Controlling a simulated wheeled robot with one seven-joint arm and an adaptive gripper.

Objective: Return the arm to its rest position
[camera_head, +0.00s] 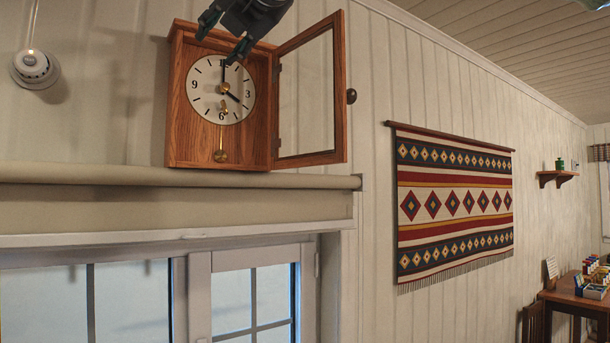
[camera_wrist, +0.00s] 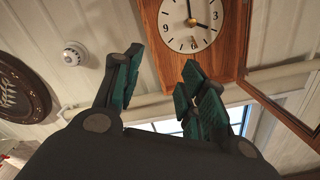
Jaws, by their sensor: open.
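My gripper (camera_head: 223,38) is at the top of the head view, in front of the upper part of a wooden wall clock (camera_head: 188,125). It is open, with its two fingers spread and nothing between them. In the wrist view my gripper (camera_wrist: 158,88) points up toward the wall, and the clock (camera_wrist: 170,65) is beyond its right finger. The clock has a white dial, black hands and a brass pendulum. Its glazed door (camera_head: 338,90) stands open to the right. I cannot tell the exact gap between fingers and clock.
A round white detector (camera_head: 35,68) is on the wall at left. A patterned hanging (camera_head: 453,205) is to the right. A small shelf (camera_head: 557,178) and a table (camera_head: 572,299) are farther off.

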